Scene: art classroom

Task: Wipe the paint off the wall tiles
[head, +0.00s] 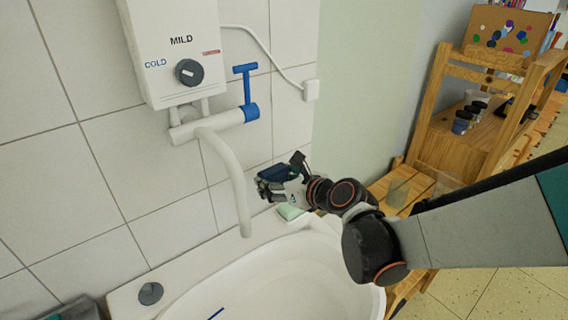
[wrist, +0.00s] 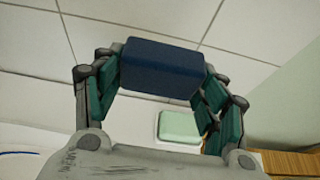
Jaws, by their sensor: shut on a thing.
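My gripper (head: 280,181) is shut on a dark blue block, which looks like a sponge (wrist: 162,70). In the wrist view the sponge sits between both fingers (wrist: 162,78), in front of the white wall tiles. In the head view my gripper is above the right back corner of the sink, close to the tiled wall (head: 140,165). Whether the sponge touches the tiles I cannot tell. I see no clear paint mark on the visible tiles; the part behind my gripper and sponge is hidden.
A water heater (head: 180,45) with a curved spout (head: 228,180) and blue lever (head: 248,95) is left of my gripper. A pale green soap-like block (head: 290,212) lies on the sink (head: 265,275) ledge below. Wooden shelves (head: 450,140) stand at right.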

